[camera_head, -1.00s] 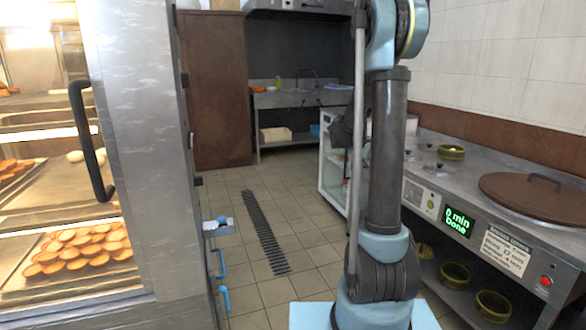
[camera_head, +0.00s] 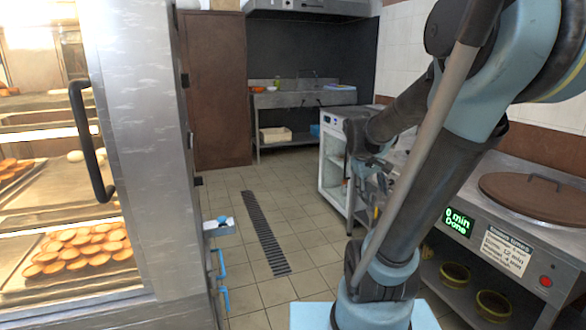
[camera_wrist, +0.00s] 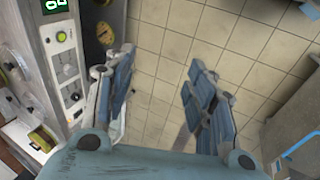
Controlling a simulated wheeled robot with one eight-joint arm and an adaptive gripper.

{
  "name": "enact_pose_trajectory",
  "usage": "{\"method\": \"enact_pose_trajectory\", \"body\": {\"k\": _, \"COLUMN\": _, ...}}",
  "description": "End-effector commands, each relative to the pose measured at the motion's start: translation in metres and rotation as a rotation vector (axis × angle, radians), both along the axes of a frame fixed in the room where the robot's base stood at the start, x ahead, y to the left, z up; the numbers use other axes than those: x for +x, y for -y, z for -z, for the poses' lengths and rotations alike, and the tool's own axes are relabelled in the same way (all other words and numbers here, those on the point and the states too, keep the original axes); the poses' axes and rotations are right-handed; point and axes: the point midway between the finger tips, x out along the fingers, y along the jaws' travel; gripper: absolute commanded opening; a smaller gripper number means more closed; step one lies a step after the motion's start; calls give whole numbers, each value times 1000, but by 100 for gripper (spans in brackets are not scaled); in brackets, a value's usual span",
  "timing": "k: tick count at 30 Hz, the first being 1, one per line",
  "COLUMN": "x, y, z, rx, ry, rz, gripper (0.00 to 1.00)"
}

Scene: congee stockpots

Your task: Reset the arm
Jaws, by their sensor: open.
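My gripper (camera_wrist: 160,95) shows in the wrist view with its two blue-grey fingers spread apart and nothing between them. Tiled floor lies below and beyond the fingers. In the head view my gripper (camera_head: 375,175) is partly seen past the arm links, in front of the white open-sided cabinet (camera_head: 333,165). My arm leans up to the right across the right half of that view and hides part of the counter.
A steel counter (camera_head: 480,205) with a round brown lid (camera_head: 535,196) and a green "0 min Done" display (camera_head: 458,221) runs along the right. Bowls (camera_head: 493,304) sit on its lower shelf. A glass-fronted pastry cabinet (camera_head: 150,150) stands left.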

Motion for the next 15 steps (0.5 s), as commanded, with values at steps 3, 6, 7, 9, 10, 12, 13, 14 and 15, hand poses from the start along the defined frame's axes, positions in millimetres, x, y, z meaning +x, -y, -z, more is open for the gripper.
{"method": "enact_pose_trajectory", "body": {"k": 3, "x": -31, "y": -12, "z": 10, "rx": 64, "ry": 9, "rz": 40, "gripper": 50}}
{"method": "enact_pose_trajectory", "body": {"k": 6, "x": -54, "y": -22, "z": 20, "rx": 120, "ry": 15, "rz": 75, "gripper": 50}}
{"method": "enact_pose_trajectory", "body": {"k": 7, "x": -61, "y": -25, "z": 23, "rx": 137, "ry": 17, "rz": 87, "gripper": 50}}
{"method": "enact_pose_trajectory", "body": {"k": 9, "x": -76, "y": -33, "z": 30, "rx": 176, "ry": 20, "rz": 111, "gripper": 50}}
{"method": "enact_pose_trajectory", "body": {"k": 10, "x": -83, "y": -36, "z": 34, "rx": 192, "ry": 21, "rz": 123, "gripper": 50}}
{"method": "enact_pose_trajectory", "body": {"k": 12, "x": -98, "y": -44, "z": 42, "rx": 231, "ry": 23, "rz": 148, "gripper": 50}}
{"method": "enact_pose_trajectory", "body": {"k": 13, "x": -104, "y": -47, "z": 45, "rx": 248, "ry": 23, "rz": 158, "gripper": 50}}
{"method": "enact_pose_trajectory", "body": {"k": 14, "x": -110, "y": -50, "z": 49, "rx": 263, "ry": 23, "rz": 169, "gripper": 50}}
{"method": "enact_pose_trajectory", "body": {"k": 15, "x": -118, "y": -55, "z": 54, "rx": 286, "ry": 24, "rz": 184, "gripper": 50}}
